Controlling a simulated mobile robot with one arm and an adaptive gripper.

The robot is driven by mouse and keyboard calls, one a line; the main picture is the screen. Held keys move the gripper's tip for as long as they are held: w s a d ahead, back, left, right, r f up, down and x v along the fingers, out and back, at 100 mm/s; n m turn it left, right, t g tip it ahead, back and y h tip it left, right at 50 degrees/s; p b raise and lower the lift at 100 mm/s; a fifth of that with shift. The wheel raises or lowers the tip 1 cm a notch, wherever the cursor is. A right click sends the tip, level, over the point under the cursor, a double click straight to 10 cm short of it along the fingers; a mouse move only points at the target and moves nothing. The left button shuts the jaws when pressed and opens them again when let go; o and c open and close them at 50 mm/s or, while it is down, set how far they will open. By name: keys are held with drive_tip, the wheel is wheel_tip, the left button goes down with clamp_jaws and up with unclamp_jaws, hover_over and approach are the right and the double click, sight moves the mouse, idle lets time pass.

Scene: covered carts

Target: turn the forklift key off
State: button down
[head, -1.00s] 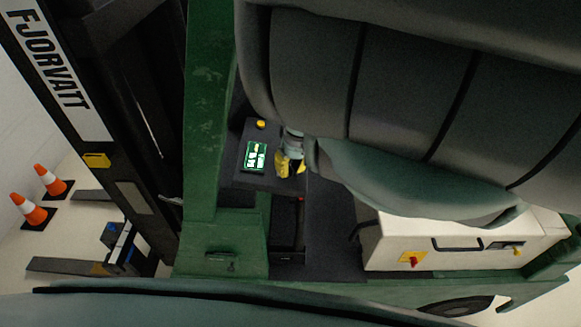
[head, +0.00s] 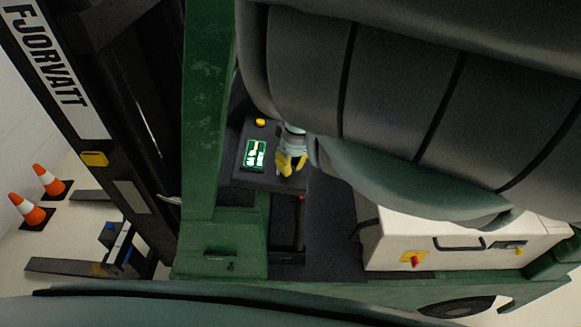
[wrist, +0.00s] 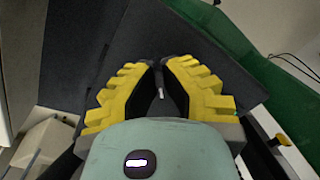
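The key (wrist: 161,94) is a small, thin piece with a pale end in the wrist view. It sits in the narrow space between the two yellow fingers of my gripper (wrist: 159,75). The fingers are close together around it, but I cannot tell whether their dark pads touch it. In the head view my gripper (head: 290,170) is over the right part of the dark console (head: 246,178), beside the lit green display (head: 256,154). The key is hidden there, and its turn position cannot be read.
A yellow button (head: 260,122) sits behind the display. A green post (head: 207,110) stands to the left. A large grey padded shape (head: 400,90) fills the upper right. A white box (head: 440,230) with a red knob (head: 414,261) is at right. Cones (head: 30,208) stand far left.

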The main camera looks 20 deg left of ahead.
drive_tip(key=n+b, duration=0.2)
drive_tip(key=n, duration=0.2)
drive_tip(key=shift+f+n, duration=0.1)
drive_tip(key=shift+n, duration=0.2)
drive_tip(key=n+t+b, duration=0.1)
drive_tip(key=n, duration=0.3)
drive_tip(key=shift+n, duration=0.3)
drive_tip(key=c, duration=1.1)
unclamp_jaws()
